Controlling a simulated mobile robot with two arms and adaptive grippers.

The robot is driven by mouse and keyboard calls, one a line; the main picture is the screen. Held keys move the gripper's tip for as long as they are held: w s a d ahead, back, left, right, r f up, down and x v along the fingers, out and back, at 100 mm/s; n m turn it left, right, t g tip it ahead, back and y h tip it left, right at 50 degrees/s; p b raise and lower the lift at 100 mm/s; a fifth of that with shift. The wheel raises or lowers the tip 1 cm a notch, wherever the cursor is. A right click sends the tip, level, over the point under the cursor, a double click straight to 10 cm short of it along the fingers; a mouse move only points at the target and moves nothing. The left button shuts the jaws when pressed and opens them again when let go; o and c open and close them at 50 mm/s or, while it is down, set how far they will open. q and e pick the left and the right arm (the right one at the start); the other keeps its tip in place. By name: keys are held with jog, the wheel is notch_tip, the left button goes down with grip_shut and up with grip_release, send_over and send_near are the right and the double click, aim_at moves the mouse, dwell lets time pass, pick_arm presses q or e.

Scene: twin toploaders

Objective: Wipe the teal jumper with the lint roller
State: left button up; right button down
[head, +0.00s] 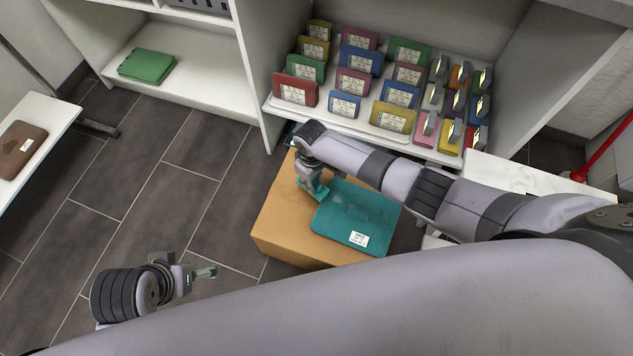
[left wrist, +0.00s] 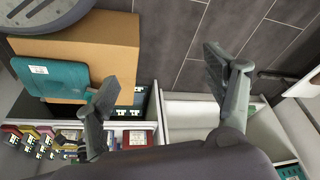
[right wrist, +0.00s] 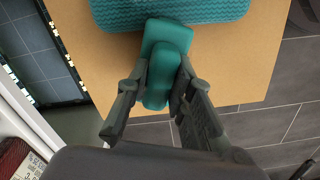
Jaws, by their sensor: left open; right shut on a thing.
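The teal jumper (head: 345,222) lies folded, with a white label, on top of a cardboard box. It also shows in the left wrist view (left wrist: 58,78) and at the top of the right wrist view (right wrist: 200,10). My right gripper (head: 312,190) is at the jumper's upper left corner. It is shut on a smooth teal thing, seemingly the lint roller (right wrist: 163,65), whose far end is close to the jumper's edge; I cannot tell whether they touch. My left gripper (head: 205,274) is open and empty over the floor, left of the box.
The cardboard box (head: 278,218) stands on dark floor tiles. A green garment (head: 147,66) lies on the left shelf, a brown one (head: 20,148) on a white table. The left floor is clear.

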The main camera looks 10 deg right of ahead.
notch_tip(320, 180, up, 3)
jog(key=p, duration=0.2)
jog(key=shift+f+p, duration=0.2)
jog(key=shift+p, duration=0.2)
jog(key=shift+r+p, duration=0.25)
jog(key=shift+p, duration=0.05)
jog(key=shift+r+p, duration=0.55)
jog(key=shift+p, duration=0.05)
jog(key=shift+r+p, duration=0.65)
jog(key=shift+p, duration=0.05)
pick_arm(q)
notch_tip(320, 180, down, 17)
jog(key=g, duration=0.1)
jog(key=shift+s+d+p, duration=0.15)
jog(key=shift+s+p, duration=0.05)
jog(key=shift+p, duration=0.1)
pick_arm(e)
jog(key=shift+r, duration=0.25)
